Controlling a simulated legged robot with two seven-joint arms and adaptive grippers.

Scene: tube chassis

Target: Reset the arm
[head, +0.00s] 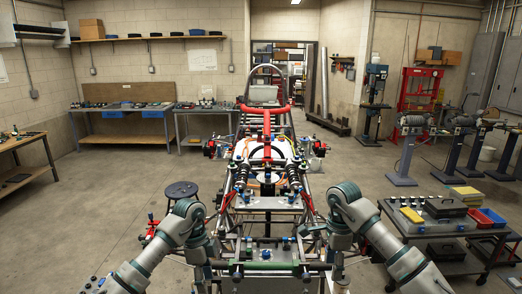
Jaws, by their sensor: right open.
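The tube chassis (267,190) stands in front of me, with a red upper frame, grey tubes and a green crossbar near its front end. My left arm (185,222) comes in from the lower left and bends down beside the left of the chassis front; its gripper cannot be made out clearly. My right arm (347,203) comes in from the lower right and bends down beside the right of the chassis front. My right gripper (314,234) is small and dark against the tubes; it is open, with nothing seen in it.
A dark cart (437,232) with bins and a black case stands close to my right arm. A round stool (181,190) stands left of the chassis. Workbenches (125,124) line the back wall; a drill press (374,100) and red press (417,95) stand at back right.

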